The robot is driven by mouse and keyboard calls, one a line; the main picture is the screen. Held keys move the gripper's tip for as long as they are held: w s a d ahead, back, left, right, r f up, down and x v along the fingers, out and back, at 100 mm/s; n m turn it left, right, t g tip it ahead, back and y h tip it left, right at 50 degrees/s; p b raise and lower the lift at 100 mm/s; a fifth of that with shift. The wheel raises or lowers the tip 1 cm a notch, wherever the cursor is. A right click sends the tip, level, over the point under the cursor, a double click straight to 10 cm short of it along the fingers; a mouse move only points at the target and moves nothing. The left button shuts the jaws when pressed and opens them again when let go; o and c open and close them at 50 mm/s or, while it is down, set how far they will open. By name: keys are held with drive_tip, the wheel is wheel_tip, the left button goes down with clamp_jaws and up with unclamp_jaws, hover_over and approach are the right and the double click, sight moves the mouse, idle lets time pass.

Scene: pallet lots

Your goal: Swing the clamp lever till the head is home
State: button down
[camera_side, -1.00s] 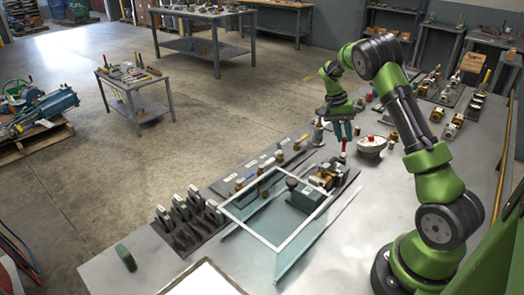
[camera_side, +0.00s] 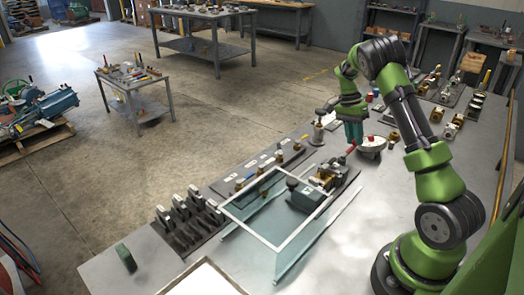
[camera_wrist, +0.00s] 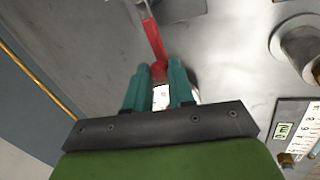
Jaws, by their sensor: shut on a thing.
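The clamp lever has a red grip (camera_side: 350,149) on a thin metal arm and leans to the right in the side view. Its lower end meets the brass clamp body (camera_side: 326,176) on a dark base plate; whether the head touches anything is too small to tell. My gripper (camera_side: 354,142), with teal fingers, is shut on the upper end of the red grip. In the wrist view the red grip (camera_wrist: 154,40) runs up and away from between the teal fingertips (camera_wrist: 159,70). The part between the fingers is mostly hidden.
A white round-topped device (camera_side: 372,146) stands close to the right of my gripper. A clear-walled frame (camera_side: 240,218) lies in front of the clamp. A metal post with a knob (camera_side: 318,133) stands to the left.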

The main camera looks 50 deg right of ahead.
drive_tip(key=c, duration=1)
unclamp_jaws()
drive_tip(key=shift+o, duration=0.2)
drive_tip(key=shift+r, duration=0.1)
drive_tip(key=v, duration=1.6)
drive_tip(key=shift+r, duration=0.35)
drive_tip(key=shift+d, duration=0.1)
